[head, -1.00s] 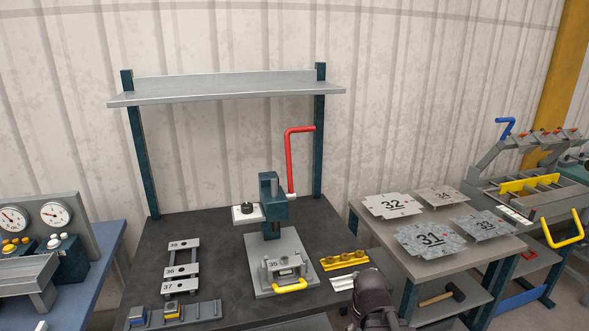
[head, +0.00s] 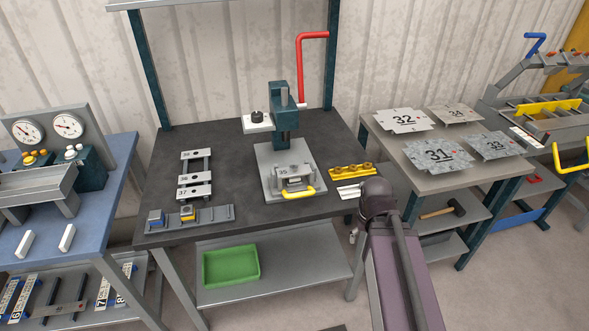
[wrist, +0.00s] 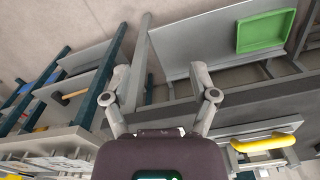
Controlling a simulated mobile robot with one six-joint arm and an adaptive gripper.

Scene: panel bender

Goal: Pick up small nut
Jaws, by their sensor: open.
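I cannot make out a small nut for certain in either view. A yellow holder (head: 352,170) with several round brass-coloured pieces lies at the right side of the dark workbench (head: 240,175) in the head view; the pieces are too small to identify. My gripper (wrist: 160,72) is open and empty in the wrist view, its two fingers wide apart. It points toward the bench's lower shelf and the floor. In the head view, my arm reaches the bench's front right corner and mostly hides the gripper.
A press (head: 284,118) with a red lever and a yellow-handled fixture (head: 297,191) stands mid-bench. A green tray (head: 231,267) sits on the lower shelf. Numbered plates lie on the right table (head: 415,158), with a hammer (head: 443,212) beneath. The bench's front middle is clear.

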